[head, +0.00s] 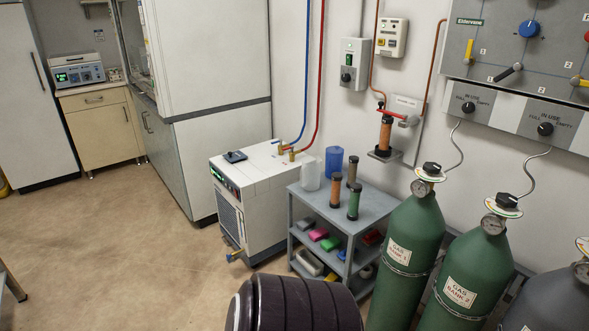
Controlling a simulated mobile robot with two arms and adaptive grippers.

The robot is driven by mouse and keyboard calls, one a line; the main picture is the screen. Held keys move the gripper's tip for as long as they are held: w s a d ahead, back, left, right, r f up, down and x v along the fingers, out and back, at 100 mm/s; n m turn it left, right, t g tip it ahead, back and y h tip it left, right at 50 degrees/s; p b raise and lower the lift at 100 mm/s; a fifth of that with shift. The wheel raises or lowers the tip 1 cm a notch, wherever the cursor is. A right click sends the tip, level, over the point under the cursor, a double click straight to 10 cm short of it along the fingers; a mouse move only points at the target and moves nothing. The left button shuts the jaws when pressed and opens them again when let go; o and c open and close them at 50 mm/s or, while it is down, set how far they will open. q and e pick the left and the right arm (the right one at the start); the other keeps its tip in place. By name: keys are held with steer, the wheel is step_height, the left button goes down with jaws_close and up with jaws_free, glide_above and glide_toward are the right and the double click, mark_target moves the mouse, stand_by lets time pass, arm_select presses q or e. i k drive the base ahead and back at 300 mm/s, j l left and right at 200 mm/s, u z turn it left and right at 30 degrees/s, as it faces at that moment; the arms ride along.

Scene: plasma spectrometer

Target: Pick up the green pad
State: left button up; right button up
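Neither of my grippers is in view.
Tubes with orange and green bodies (335,190) and a blue container (334,161) stand on the cart's top. A white chiller (250,195) stands left of it. Green gas cylinders (412,250) stand close on its right. Open floor (130,240) lies to the left.

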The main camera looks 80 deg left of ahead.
mark_target(329, 245)
steer(key=u, duration=2.45)
steer(key=i+j+z, duration=0.1)
steer(key=j, duration=0.25)
steer(key=i+j, duration=0.25)
steer(key=j, duration=0.15)
steer(key=i+j+z, duration=0.15)
steer(key=j, duration=0.25)
steer(key=i+j+z, duration=0.1)
steer(key=j, duration=0.3)
steer(key=i+j, duration=0.25)
steer(key=j, duration=0.15)
steer(key=i+j+z, duration=0.15)
steer(key=j, duration=0.25)
